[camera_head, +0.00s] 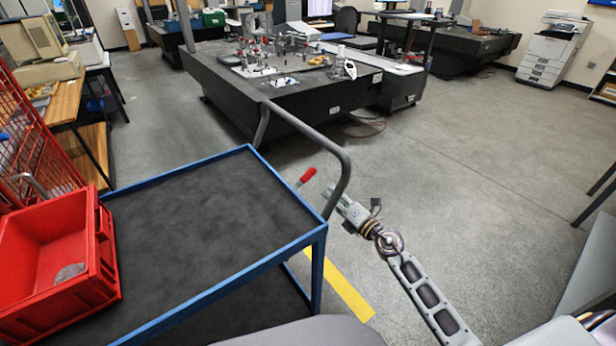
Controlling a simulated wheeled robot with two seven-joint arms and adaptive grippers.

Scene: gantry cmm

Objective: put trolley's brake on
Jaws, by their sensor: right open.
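The trolley (205,205) has a blue frame, a dark top and a grey tubular push handle (337,152) at its right end. A lever with a red grip (307,174) shows through the handle's opening; its pale rod slants up to the right, and its lower end is hidden behind the trolley's edge. I take it for the brake lever. My right gripper (335,200) comes in from the lower right. It is open, just outside the handle, a little below and right of the red grip, and looks apart from it. My left gripper is not in view.
A red crate (97,240) sits on the trolley's left end, with a red mesh panel (30,140) behind it. A yellow floor strip (345,290) lies beside the trolley. A large black measuring table (290,105) stands behind. The floor to the right is largely clear.

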